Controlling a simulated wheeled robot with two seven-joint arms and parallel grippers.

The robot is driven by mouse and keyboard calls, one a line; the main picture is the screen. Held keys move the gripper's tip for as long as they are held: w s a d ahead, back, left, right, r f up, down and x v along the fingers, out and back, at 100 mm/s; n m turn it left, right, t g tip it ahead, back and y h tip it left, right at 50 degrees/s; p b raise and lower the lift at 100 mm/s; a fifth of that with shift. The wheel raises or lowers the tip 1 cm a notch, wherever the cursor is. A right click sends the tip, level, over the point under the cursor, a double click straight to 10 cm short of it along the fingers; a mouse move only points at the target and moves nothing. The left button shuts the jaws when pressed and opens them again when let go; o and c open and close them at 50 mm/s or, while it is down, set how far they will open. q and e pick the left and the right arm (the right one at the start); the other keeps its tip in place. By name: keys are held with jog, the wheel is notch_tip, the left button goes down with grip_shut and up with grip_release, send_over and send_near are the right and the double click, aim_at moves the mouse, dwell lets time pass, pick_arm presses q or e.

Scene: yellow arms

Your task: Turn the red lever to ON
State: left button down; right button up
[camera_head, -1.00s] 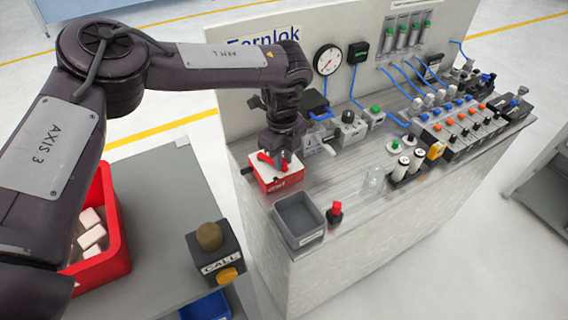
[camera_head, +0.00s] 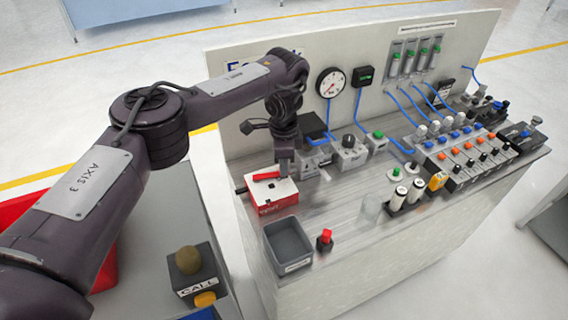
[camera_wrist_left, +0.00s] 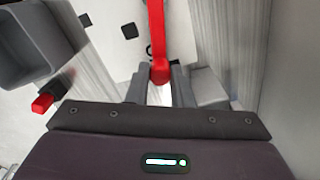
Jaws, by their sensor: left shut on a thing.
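The red lever (camera_head: 267,176) sits on top of a white box with a red front (camera_head: 278,201) at the left end of the bench. In the left wrist view the lever (camera_wrist_left: 157,30) is a long red bar with a rounded red end. My left gripper (camera_head: 285,174) is over the right side of the box, pointing down. In the left wrist view its fingers (camera_wrist_left: 159,84) are shut on the lever's rounded end. The ON marking is not readable. My right gripper is not in view.
A grey bin (camera_head: 289,242) and a red push button (camera_head: 325,240) stand in front of the box. Switch units (camera_head: 348,152) and a back panel with a gauge (camera_head: 330,83) are behind and right. A CALL box (camera_head: 194,275) stands on the side table.

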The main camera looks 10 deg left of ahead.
pick_arm(q)
jog(key=shift+w+a+r+n+p, duration=0.1)
jog(key=shift+w+a+n+p, duration=0.25)
jog(key=shift+n, duration=0.55)
jog(key=shift+w+n, duration=0.4)
jog(key=shift+a, duration=0.1)
jog(key=c, duration=1.3)
grip_release()
